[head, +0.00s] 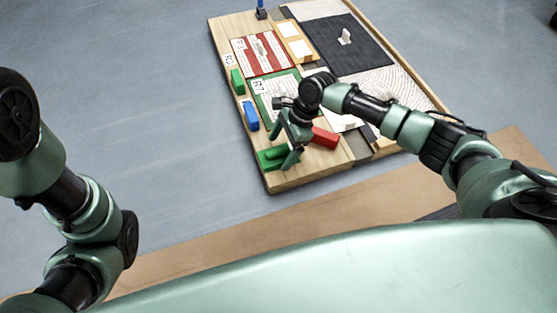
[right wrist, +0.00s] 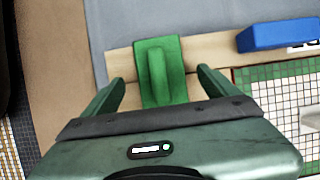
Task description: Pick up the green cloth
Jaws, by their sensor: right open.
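The green cloth (head: 270,158) lies at the near left corner of the wooden board. In the right wrist view the green cloth (right wrist: 174,62) is a flat piece with a raised ridge down its middle. My right gripper (head: 283,143) is open over it. In the right wrist view the fingers of my right gripper (right wrist: 160,77) stand to either side of the cloth, with gaps on both sides. The cloth's near end is hidden behind the gripper body. My left gripper is out of view; only parts of the left arm show.
A blue piece (head: 250,115) and another green piece (head: 237,82) lie along the board's left edge. A red piece (head: 324,137) lies right of my right gripper. A green-bordered mosaic panel (right wrist: 272,84) is close by. Grey floor (head: 150,110) is clear left of the board.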

